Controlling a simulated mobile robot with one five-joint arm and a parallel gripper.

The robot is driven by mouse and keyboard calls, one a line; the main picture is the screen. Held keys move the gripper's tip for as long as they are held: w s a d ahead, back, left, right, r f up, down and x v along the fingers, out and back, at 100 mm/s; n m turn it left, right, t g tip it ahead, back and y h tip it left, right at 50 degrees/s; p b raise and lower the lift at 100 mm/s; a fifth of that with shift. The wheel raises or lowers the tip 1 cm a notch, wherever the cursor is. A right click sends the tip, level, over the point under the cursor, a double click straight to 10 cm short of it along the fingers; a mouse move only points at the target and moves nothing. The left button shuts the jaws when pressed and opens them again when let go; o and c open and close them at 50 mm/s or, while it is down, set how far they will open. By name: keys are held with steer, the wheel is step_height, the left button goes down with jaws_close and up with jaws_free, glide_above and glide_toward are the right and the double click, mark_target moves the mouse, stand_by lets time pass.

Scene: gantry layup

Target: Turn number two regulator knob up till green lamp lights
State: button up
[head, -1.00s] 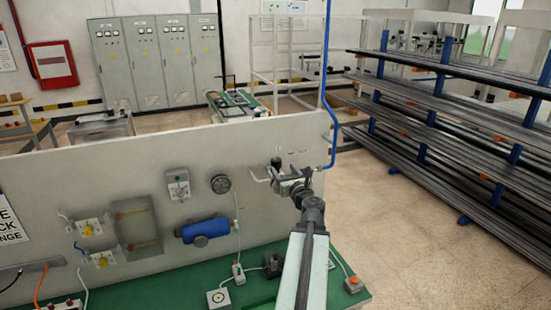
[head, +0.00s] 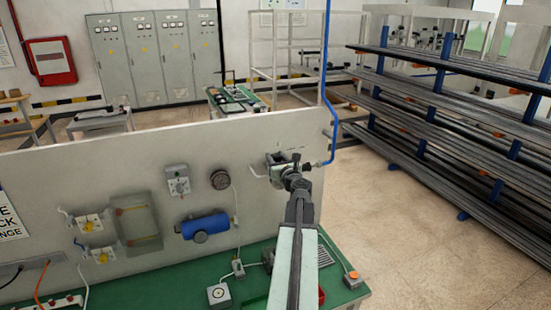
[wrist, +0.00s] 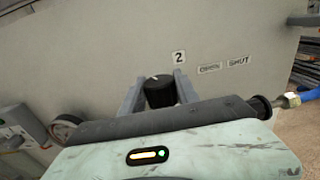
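The black regulator knob (wrist: 159,91) is on the grey panel (wrist: 80,60) in the wrist view, below a label (wrist: 179,57) with the number 2. A pale pointer mark shows near its top. My gripper (wrist: 160,78) has one finger on each side of the knob; a thin gap shows at the left finger, and contact on the right is unclear. In the head view my gripper (head: 284,158) is at the panel's right part and hides the knob. I cannot make out a lit green lamp on the panel. A small yellow-and-green light strip (wrist: 148,155) shows on my own pale housing.
OPEN and SHUT labels (wrist: 223,65) are right of the knob. A blue hose (head: 328,110) runs by the panel's right edge. A round gauge (head: 220,180) and a blue cylinder (head: 204,227) are to the left. A green bench top (head: 160,290) lies below.

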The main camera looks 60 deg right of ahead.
jaws_close()
steer(key=shift+a+m+g+h, duration=0.1)
steer(key=shift+m+g+h, duration=0.6)
steer(key=shift+h, duration=0.1)
steer(key=o, duration=1.1)
jaws_free()
steer(key=shift+c, duration=0.2)
